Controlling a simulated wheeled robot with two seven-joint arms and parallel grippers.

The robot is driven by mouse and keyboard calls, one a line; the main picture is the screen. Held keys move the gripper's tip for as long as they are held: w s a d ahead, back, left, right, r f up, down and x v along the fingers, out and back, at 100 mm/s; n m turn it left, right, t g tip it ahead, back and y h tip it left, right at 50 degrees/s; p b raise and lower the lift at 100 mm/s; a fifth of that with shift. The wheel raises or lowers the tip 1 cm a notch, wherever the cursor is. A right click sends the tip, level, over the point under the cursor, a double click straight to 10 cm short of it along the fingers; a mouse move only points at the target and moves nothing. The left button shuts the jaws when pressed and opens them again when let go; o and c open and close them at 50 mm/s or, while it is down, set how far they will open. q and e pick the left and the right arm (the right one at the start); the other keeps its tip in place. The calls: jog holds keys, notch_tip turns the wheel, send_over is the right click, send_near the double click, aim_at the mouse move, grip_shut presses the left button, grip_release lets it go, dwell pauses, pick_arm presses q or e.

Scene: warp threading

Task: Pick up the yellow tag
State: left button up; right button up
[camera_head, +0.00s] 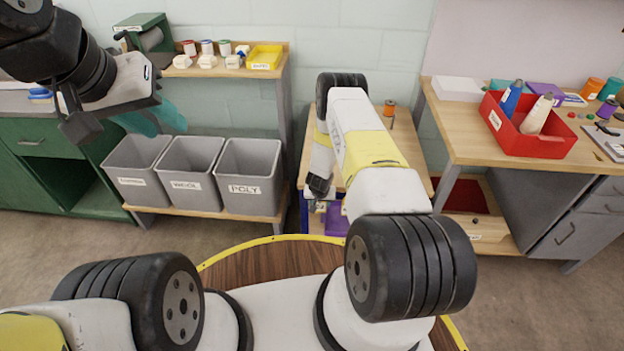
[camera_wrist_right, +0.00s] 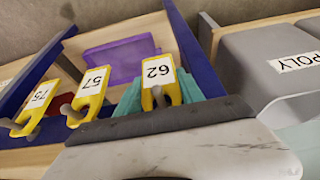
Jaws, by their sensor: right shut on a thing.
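In the right wrist view, a yellow tag with a white label reading 62 (camera_wrist_right: 158,72) sits between the teal fingers of my right gripper (camera_wrist_right: 160,94), which is shut on it. Two more yellow tags, labelled 57 (camera_wrist_right: 92,84) and 75 (camera_wrist_right: 38,98), stand to its left, apart from the fingers. In the head view my right gripper is mostly hidden behind its own arm, low by the wooden stand. My left gripper (camera_head: 150,118) hangs at the upper left, above the grey bins, with teal fingers; its opening is unclear.
Grey bins (camera_head: 250,178), one marked POLY, stand left of the stand. A workbench with a red box (camera_head: 540,145) is at the right. Open floor lies at the lower right.

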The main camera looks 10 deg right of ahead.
jog(key=s+a, duration=0.2)
jog(key=s, duration=0.6)
jog(key=s+a, duration=0.3)
jog(key=s, duration=0.6)
jog(key=shift+s+r, duration=0.2)
jog(key=shift+r, duration=0.1)
